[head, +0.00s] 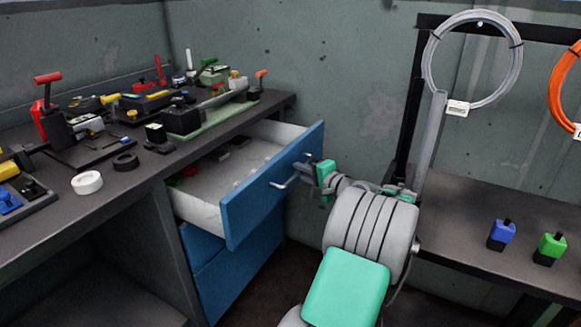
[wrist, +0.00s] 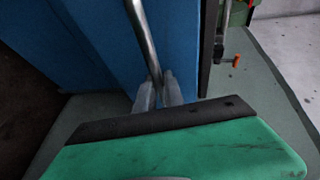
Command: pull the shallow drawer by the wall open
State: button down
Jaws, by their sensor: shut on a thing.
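The shallow drawer (head: 272,186) has a blue front and pale inner walls. It stands pulled out from under the workbench by the wall, with a few small items inside. Its metal bar handle (head: 286,182) is on the blue front. My gripper (head: 307,170) is at the handle's far end, in front of the drawer face. In the wrist view the two fingers of my gripper (wrist: 157,92) are shut on the handle (wrist: 143,40), with the blue front (wrist: 100,35) behind.
The workbench (head: 130,190) holds several tools, a white tape roll (head: 87,183) and a dark roll (head: 125,162). Another blue drawer (head: 235,270) is below. At right, a dark table (head: 470,215) bears a blue (head: 502,233) and a green (head: 551,247) item.

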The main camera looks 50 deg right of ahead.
jog(key=shift+s+d, duration=0.25)
jog(key=shift+s, duration=0.3)
jog(key=shift+w+a, duration=0.1)
jog(key=shift+w, duration=0.05)
jog(key=c, duration=1.5)
grip_release()
jog(key=shift+w+a, duration=0.15)
jog(key=shift+o, duration=0.2)
jog(key=p+v, duration=0.2)
jog(key=v, duration=0.5)
jog(key=shift+s, duration=0.4)
